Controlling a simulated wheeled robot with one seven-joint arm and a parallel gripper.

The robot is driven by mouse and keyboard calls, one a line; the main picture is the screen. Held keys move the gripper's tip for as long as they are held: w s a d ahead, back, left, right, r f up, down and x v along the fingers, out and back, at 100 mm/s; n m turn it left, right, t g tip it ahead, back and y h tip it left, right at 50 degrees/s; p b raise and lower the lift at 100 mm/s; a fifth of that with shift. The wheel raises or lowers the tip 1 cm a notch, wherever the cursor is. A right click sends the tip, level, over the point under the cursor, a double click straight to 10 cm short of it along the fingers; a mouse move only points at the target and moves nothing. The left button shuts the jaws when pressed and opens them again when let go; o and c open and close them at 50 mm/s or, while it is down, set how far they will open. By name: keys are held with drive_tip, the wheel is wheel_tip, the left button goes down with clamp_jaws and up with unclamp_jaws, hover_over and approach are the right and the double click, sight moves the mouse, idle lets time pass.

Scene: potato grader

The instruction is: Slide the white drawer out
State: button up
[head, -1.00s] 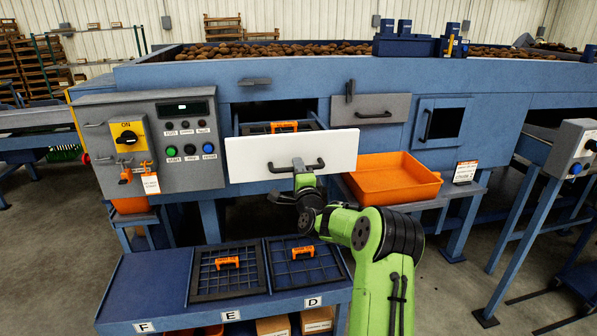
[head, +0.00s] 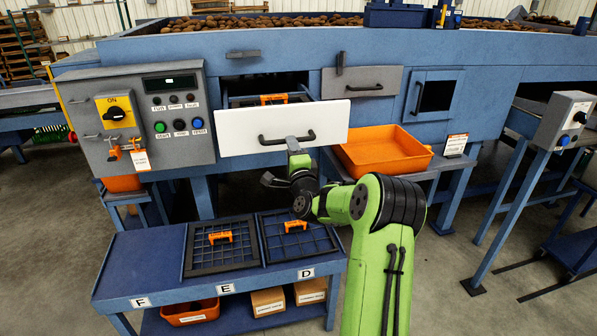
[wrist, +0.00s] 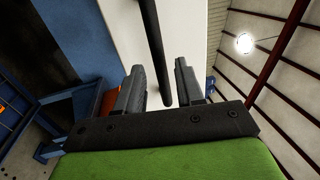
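The white drawer (head: 235,135) stands partly out of the blue machine, with its dark opening behind. A dark grid with an orange handle (head: 273,99) shows inside it. The drawer's black bar handle (head: 270,139) is on the white front. My gripper (head: 293,145) is at the right part of this handle. In the wrist view, the two fingers of my gripper (wrist: 161,80) are spread apart. The dark handle bar (wrist: 152,40) runs between them, with gaps visible on both sides. The far sides of the fingers are hidden.
An orange tray (head: 385,152) sits right of the drawer. A control panel (head: 140,125) is on the left. Below, a low blue bench (head: 140,265) holds two black grids with orange handles (head: 220,238). A grey drawer (head: 340,85) above right is closed.

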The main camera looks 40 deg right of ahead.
drive_tip(key=b+v, duration=0.5)
drive_tip(key=v, duration=0.7)
drive_tip(key=shift+b, duration=0.4)
drive_tip(key=shift+s, duration=0.1)
drive_tip(key=w+a+n+y+p, duration=0.1)
drive_tip(key=w+a+n+y, duration=0.2)
drive_tip(key=a+n+y, duration=0.75)
drive_tip(key=s+a+n+g+p, duration=0.1)
drive_tip(key=s+a+n+g, duration=0.2)
drive_tip(key=a, duration=0.4)
drive_tip(key=s+a+n+g+p, duration=0.1)
drive_tip(key=s+a+n+g, duration=0.2)
drive_tip(key=a, duration=0.4)
drive_tip(key=s+a+f+n+g+h+p, duration=0.1)
drive_tip(key=s+n+g, duration=0.5)
drive_tip(key=s, duration=1.7)
wheel_tip(320, 180, down, 2)
drive_tip(key=shift+a+f+n+g+h, duration=0.1)
drive_tip(key=shift+a+n+g+h, duration=0.25)
drive_tip(key=shift+a, duration=0.45)
